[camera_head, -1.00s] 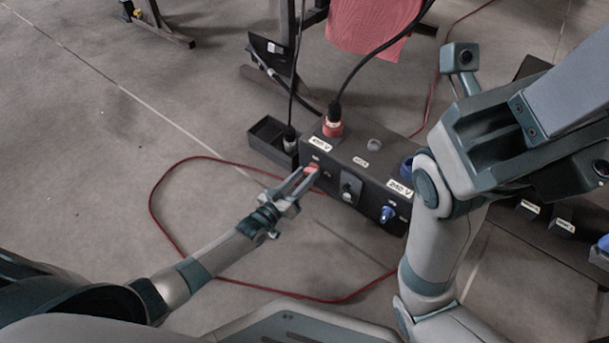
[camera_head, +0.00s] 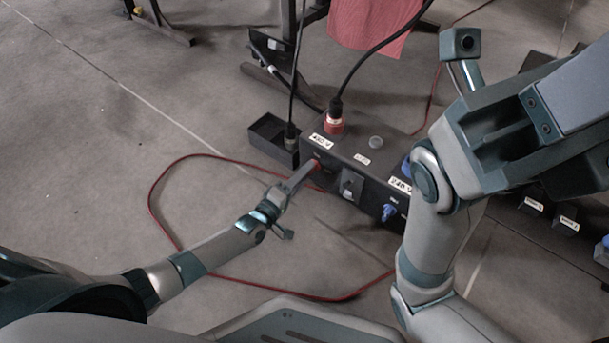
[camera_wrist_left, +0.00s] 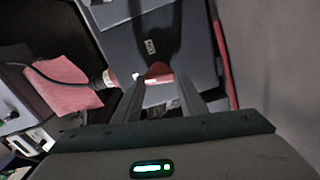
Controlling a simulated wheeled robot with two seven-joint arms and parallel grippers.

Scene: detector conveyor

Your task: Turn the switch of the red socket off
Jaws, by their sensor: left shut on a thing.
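The black power box (camera_head: 366,166) stands on the floor in the middle of the head view. The red switch (camera_head: 315,164) is on the front face below that label, mostly hidden by my fingers. My left gripper (camera_head: 312,168) is shut on the red switch, its fingers seen nearly edge-on. The left wrist view shows the red switch (camera_wrist_left: 158,72) between the two fingertips. My right arm comes in over the box's right end; its gripper fingers do not show.
A blue switch (camera_head: 388,212) sits on the 240 V side, with a grey-framed part (camera_head: 351,186) between. A black open bin (camera_head: 268,140) adjoins the left end. A red cable (camera_head: 152,200) loops on the floor. A red cloth (camera_head: 372,25) hangs behind.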

